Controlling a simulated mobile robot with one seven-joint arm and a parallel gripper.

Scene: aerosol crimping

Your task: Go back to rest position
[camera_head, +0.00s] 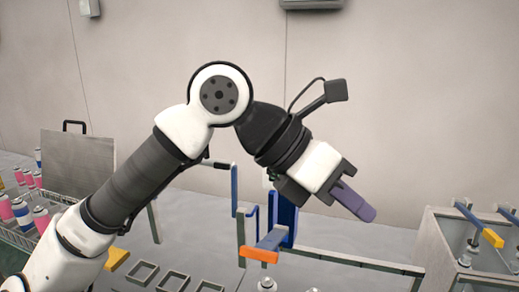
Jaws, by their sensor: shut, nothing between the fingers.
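My gripper (364,207) is at the end of my arm, raised in mid-air right of the picture's middle. Its purple fingers point down and to the right. They are shut together with nothing between them. My arm rises from the lower left, bends at the elbow joint near the top middle, and slopes down to the gripper. No object touches the fingers.
A blue station (286,216) with an orange-tipped lever (259,255) stands below my gripper. Pink, blue and white cans (22,212) sit in a wire basket at the left. Square holders (173,281) line the front.

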